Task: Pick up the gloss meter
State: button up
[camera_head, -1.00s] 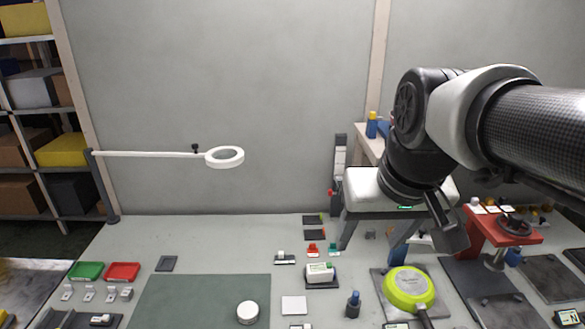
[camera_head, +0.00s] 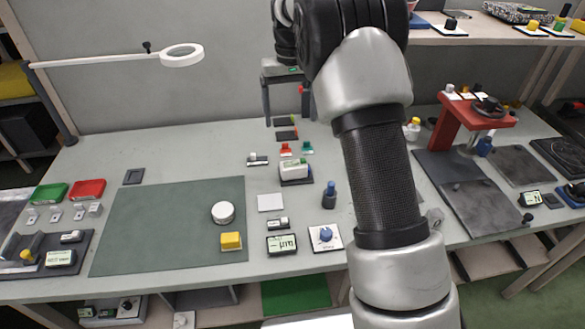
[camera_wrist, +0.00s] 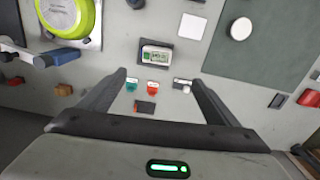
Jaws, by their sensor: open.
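What I take to be the gloss meter (camera_head: 293,168) is a small white box with green marking on a dark base. It stands on the grey bench right of the green mat. In the wrist view the gloss meter (camera_wrist: 157,54) lies just beyond my fingertips, roughly centred between them. My gripper (camera_head: 289,119) is open and empty, above and behind it in the head view. In the wrist view both fingers of my gripper (camera_wrist: 158,78) are spread wide, apart from the meter.
Small red (camera_head: 285,149) and teal (camera_head: 307,147) items sit close behind the meter. A blue bottle (camera_head: 329,196) stands to its right and a white square (camera_head: 270,202) in front. The green mat (camera_head: 150,225) is mostly clear.

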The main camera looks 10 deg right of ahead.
jog(key=b, duration=0.1)
send_over(294, 164)
jog(key=f, duration=1.1)
jog(key=shift+a+f, duration=0.35)
jog(key=shift+a, duration=0.05)
jog(key=shift+d+f+b, duration=0.15)
jog(key=shift+d+f, duration=0.05)
jog(key=shift+f, duration=1.15)
jog(key=shift+d+f+b, duration=0.15)
jog(key=shift+d+f, duration=0.05)
jog(key=shift+f, duration=1.1)
jog(key=shift+c, duration=0.4)
